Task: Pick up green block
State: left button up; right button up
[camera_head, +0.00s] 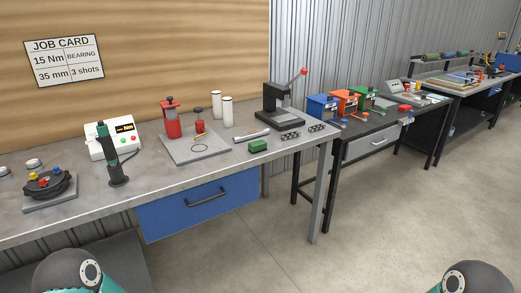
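The green block (258,146) lies on the grey workbench (225,166), near its front edge and right of the middle. It is small and box-shaped. A grey plate (195,147) lies to its left and a wrench-like metal tool (252,135) lies just behind it. Nothing is touching the block from above. Neither gripper is in view; only a rounded part of my arm shows at the bottom left and another at the bottom right.
A black press (283,113) with a red-tipped lever stands behind the block. Dark slotted pieces (291,136) lie to its right. Red fixtures (170,122) stand on the plate. A black-green tool (112,160) stands upright at left. A blue drawer (198,207) is under the bench.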

aim_at(258, 145)
jog(key=z, duration=0.3)
jog(key=i, duration=1.65)
jog(key=u, duration=0.35)
